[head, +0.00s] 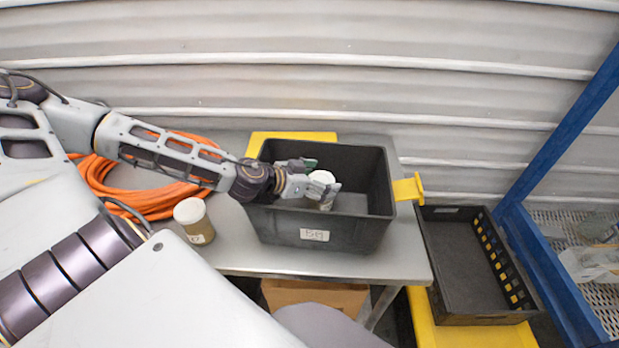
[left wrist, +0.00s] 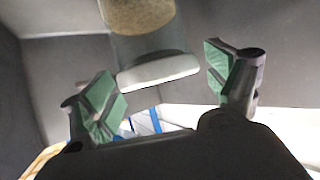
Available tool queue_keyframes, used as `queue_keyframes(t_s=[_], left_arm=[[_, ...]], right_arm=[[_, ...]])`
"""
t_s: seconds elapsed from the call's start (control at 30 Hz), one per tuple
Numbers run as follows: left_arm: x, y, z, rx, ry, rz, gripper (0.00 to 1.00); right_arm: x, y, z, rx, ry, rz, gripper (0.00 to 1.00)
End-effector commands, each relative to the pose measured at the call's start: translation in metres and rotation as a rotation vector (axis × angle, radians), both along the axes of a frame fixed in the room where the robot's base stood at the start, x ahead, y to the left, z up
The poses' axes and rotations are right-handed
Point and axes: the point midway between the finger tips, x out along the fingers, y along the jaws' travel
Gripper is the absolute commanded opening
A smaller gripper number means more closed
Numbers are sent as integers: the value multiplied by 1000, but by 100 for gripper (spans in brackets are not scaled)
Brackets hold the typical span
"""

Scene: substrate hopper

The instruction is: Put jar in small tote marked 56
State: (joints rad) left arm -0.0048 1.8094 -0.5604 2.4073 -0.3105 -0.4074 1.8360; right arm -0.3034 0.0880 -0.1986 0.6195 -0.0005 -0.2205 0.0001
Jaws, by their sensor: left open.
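A jar (head: 324,190) with a white lid is inside the dark grey tote (head: 375,232) on the metal table. The tote's front bears a white label whose marking I cannot read clearly. My left gripper (head: 323,178) reaches into the tote at the jar's lid, with its fingers open. In the left wrist view the jar (left wrist: 150,40), with tan contents, lies beyond the open green-padded fingers (left wrist: 163,82), its lid towards them and apart from both pads. A second white-lidded jar (head: 196,222) stands on the table left of the tote. My right gripper is not in view.
A coiled orange hose (head: 140,200) lies on the table at the left. A yellow piece (head: 408,188) sits at the tote's right rim. A low black crate (head: 462,255) stands on a yellow surface to the right, beside a blue-framed rack (head: 560,150).

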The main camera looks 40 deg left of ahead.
Motion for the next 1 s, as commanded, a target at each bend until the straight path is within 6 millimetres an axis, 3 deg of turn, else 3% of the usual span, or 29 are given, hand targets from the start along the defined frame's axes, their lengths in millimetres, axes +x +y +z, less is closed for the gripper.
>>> queue_keyframes(t_s=[0.43,1.0], left_arm=[[-12,6,9,0,-1,2,88],[-29,12,18,1,-1,0,88]], right_arm=[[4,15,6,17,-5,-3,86],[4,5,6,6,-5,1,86]])
